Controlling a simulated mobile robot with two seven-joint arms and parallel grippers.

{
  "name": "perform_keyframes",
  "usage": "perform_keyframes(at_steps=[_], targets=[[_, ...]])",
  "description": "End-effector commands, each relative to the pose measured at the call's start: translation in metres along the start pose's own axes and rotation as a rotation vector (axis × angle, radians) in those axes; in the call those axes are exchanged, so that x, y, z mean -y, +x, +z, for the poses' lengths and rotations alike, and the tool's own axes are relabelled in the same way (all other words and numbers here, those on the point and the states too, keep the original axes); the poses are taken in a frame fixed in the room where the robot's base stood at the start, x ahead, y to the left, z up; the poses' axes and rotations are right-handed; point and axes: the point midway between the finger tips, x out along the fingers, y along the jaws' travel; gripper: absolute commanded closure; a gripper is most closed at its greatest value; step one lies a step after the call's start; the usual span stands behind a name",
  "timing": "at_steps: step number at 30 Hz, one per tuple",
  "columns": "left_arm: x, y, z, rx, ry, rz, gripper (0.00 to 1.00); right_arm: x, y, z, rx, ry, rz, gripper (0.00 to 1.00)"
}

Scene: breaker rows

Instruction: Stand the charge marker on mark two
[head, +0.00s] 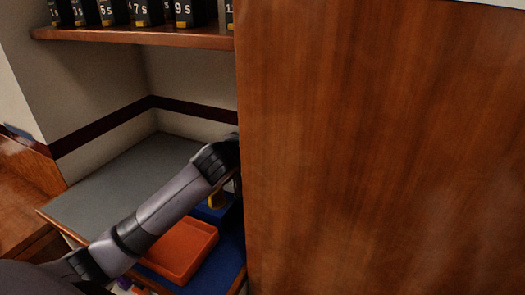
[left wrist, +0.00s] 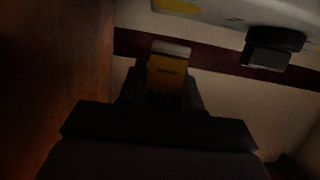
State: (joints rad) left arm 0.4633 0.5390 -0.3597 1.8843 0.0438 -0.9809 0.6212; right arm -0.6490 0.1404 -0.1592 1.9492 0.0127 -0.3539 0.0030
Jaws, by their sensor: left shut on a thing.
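My left gripper (left wrist: 166,88) is shut on an orange-yellow block (left wrist: 166,72) with a pale top edge and a small dark line across its face. I take it to be the charge marker, though the dim view leaves this unsure. In the head view my left arm reaches in from the left, and its gripper end is mostly hidden behind a large wooden panel. A small yellow piece (head: 216,200) shows below the wrist there; I cannot tell whether it is the held block. I cannot make out mark two. My right gripper is in neither view.
The wooden panel (head: 380,150) fills the right of the head view, close beside the left gripper. An orange tray (head: 180,250) and a blue box (head: 212,213) sit below the arm. A shelf (head: 140,36) holds several black numbered blocks. The grey counter (head: 120,185) is bare.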

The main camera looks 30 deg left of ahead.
Motion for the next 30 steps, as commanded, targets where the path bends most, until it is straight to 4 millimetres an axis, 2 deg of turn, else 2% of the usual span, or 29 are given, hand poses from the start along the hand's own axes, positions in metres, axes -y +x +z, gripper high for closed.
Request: perform_keyframes(at_steps=[1,4,15,16,18,30], targets=[[0.0,0.003,0.011,0.005,0.001,-0.002,0.97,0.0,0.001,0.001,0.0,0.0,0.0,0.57],[0.0,0.006,0.021,0.003,0.001,-0.002,0.97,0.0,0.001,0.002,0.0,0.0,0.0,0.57],[0.0,0.008,0.025,0.001,0.0,-0.001,0.97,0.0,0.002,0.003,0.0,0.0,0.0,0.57],[0.0,0.007,0.025,0.001,0.0,-0.001,0.6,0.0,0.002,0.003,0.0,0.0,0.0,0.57],[0.0,0.007,0.024,0.001,0.0,-0.001,0.41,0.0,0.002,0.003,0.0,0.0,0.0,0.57],[0.0,0.004,0.021,0.001,0.0,0.0,0.41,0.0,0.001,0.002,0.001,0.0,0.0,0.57]])
